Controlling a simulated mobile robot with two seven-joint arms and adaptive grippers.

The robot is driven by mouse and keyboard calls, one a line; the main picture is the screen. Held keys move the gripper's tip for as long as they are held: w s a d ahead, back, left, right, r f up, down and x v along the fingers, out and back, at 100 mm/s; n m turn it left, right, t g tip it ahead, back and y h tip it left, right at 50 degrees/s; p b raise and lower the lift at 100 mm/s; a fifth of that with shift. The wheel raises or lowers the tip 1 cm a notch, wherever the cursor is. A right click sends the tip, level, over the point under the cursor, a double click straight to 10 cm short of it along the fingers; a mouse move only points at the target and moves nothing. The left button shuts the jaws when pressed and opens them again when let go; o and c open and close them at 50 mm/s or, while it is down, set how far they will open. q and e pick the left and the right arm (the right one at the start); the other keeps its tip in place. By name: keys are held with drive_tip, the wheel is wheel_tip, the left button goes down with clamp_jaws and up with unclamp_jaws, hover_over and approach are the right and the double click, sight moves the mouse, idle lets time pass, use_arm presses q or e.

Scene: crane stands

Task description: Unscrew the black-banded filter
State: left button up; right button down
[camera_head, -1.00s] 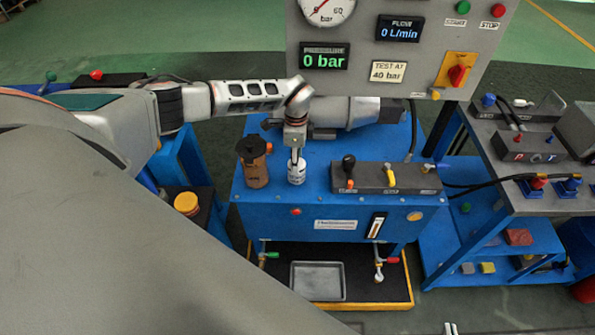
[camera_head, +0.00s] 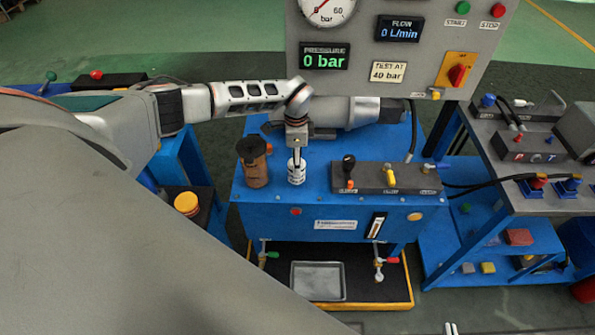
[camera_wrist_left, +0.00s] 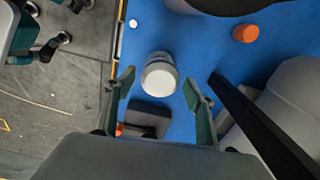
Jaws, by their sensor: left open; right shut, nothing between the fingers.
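The white filter (camera_head: 297,174) stands upright on the blue power unit's top, with dark markings around it. My left gripper (camera_head: 297,157) comes down over it from above. In the left wrist view the filter (camera_wrist_left: 159,76) shows as a pale cylinder with a darker band near its white end. It lies between the two open fingertips of my left gripper (camera_wrist_left: 158,84), with gaps on both sides. My right gripper (camera_head: 450,328) shows only as two pale fingertips at the bottom edge; it is shut and empty.
A brown canister with a black cap (camera_head: 254,165) stands just left of the filter. A valve block with levers (camera_head: 385,178) is to the right. A grey motor (camera_head: 345,112) lies behind. A metal tray (camera_head: 318,281) rests below the unit. A gauge panel (camera_head: 350,70) rises at the back.

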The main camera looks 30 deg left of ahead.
use_arm(q)
drive_tip(key=m, duration=0.7)
drive_tip(key=shift+w+m, duration=0.1)
drive_tip(key=shift+m, duration=0.3)
drive_tip(key=m, duration=0.3)
drive_tip(key=shift+m, duration=0.3)
drive_tip(key=m, duration=1.1)
drive_tip(key=shift+m, duration=0.4)
drive_tip(key=m, duration=0.7)
drive_tip(key=shift+m, duration=0.4)
